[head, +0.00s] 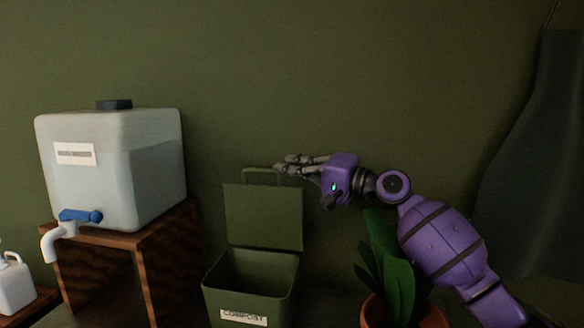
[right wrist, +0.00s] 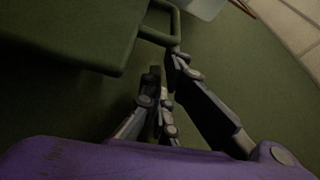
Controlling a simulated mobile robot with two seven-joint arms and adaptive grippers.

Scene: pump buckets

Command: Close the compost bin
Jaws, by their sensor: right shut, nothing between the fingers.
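The green compost bin (head: 243,290) with a white label stands open on the surface at the lower middle of the head view. Its lid (head: 263,217) is raised upright at the back, with a loop handle (head: 261,171) on its top edge. The lid (right wrist: 75,30) and handle (right wrist: 160,25) also show in the right wrist view. My right gripper (head: 281,166) is shut and empty at the right end of the handle. Its fingertips (right wrist: 165,65) are close to the handle; I cannot tell whether they touch. My left gripper is out of view.
A potted plant (head: 389,270) stands right of the bin, under my right arm. A water tank (head: 112,165) with a blue tap (head: 80,215) sits on a wooden stand (head: 150,255) to the left. A white jug (head: 14,285) is at the far left.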

